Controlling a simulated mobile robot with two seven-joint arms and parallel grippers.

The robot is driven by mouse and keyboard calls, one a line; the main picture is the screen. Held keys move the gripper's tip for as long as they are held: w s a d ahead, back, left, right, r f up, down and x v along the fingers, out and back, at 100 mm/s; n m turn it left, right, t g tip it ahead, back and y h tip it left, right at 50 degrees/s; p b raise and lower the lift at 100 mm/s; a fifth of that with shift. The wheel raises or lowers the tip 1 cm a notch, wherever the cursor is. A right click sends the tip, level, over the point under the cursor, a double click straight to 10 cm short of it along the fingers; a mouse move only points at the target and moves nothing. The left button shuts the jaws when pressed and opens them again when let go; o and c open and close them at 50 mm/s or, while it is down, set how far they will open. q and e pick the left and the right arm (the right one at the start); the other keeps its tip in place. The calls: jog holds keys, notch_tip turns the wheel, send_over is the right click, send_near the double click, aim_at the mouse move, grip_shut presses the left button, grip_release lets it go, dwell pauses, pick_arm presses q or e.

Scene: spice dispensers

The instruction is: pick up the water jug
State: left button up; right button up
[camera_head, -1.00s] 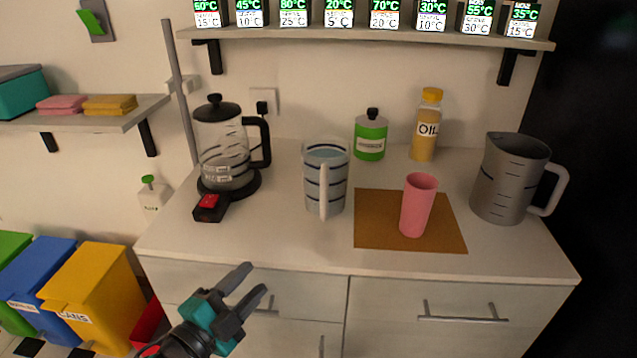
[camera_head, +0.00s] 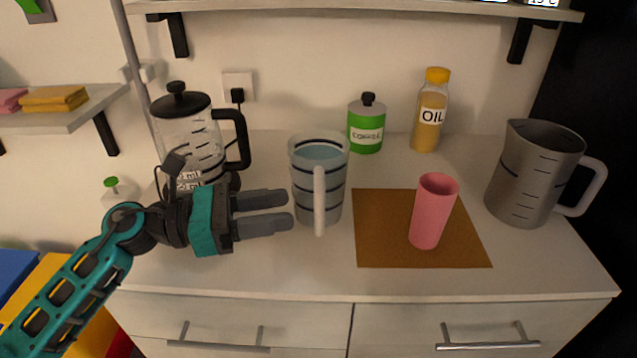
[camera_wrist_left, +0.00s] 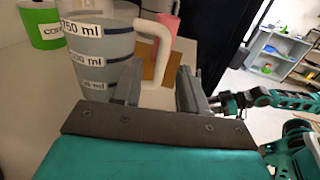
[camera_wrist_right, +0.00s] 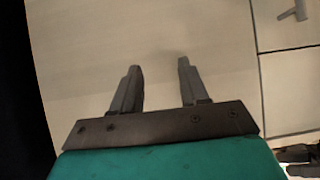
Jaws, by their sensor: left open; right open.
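The water jug (camera_head: 305,190) is a clear measuring jug with dark bands and bluish water inside, upright on the counter. Its white handle (camera_head: 320,200) faces the front. My left gripper (camera_head: 290,211) is open just left of the jug, with its fingers pointing right toward the handle. In the left wrist view the jug (camera_wrist_left: 98,60) stands ahead, and its handle (camera_wrist_left: 163,50) shows beyond and between the open fingers (camera_wrist_left: 160,85). Nothing is held. My right gripper (camera_wrist_right: 158,75) is open and empty, facing the pale cabinet front; it is not in the head view.
A glass kettle (camera_head: 190,135) stands behind my left gripper. A pink cup (camera_head: 434,210) stands on a brown mat (camera_head: 380,245) right of the jug. A grey pitcher (camera_head: 530,175), green coffee tin (camera_head: 366,130) and oil bottle (camera_head: 428,115) stand farther off. The counter's front strip is clear.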

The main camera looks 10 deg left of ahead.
aim_at(319, 236)
pick_arm(q)
jog(key=x, duration=0.2)
jog(key=p+x, duration=0.1)
jog(key=x, duration=0.3)
jog(key=shift+d+r, duration=0.25)
jog(key=shift+d, duration=0.2)
jog(key=shift+d+f, duration=0.1)
jog(key=shift+d, duration=0.05)
jog(key=shift+c, duration=0.3)
grip_shut()
dwell(0.5)
